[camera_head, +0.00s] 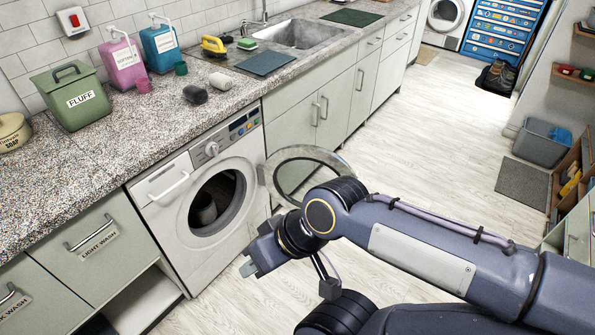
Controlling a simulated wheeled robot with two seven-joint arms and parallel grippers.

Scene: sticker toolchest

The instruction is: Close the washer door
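The white washer (168,205) stands under the counter, left of the middle. Its round door (338,162), a pale ring with a glass centre, stands open, swung out to the right of the dark drum opening (217,203). My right gripper (249,268) is low in front of the washer, below and left of the door, with its tips pointing left. It appears apart from the door's rim. My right wrist and arm cover the lower right part of the door. Whether the fingers are apart or together is unclear. My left gripper is out of view.
The granite counter (110,165) runs above the washer, bearing a green FLUFF bin (72,97), pink and blue dispensers and a sink (303,34). Drawers (90,245) flank the washer on the left. The pale wood floor (430,140) is open to the right.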

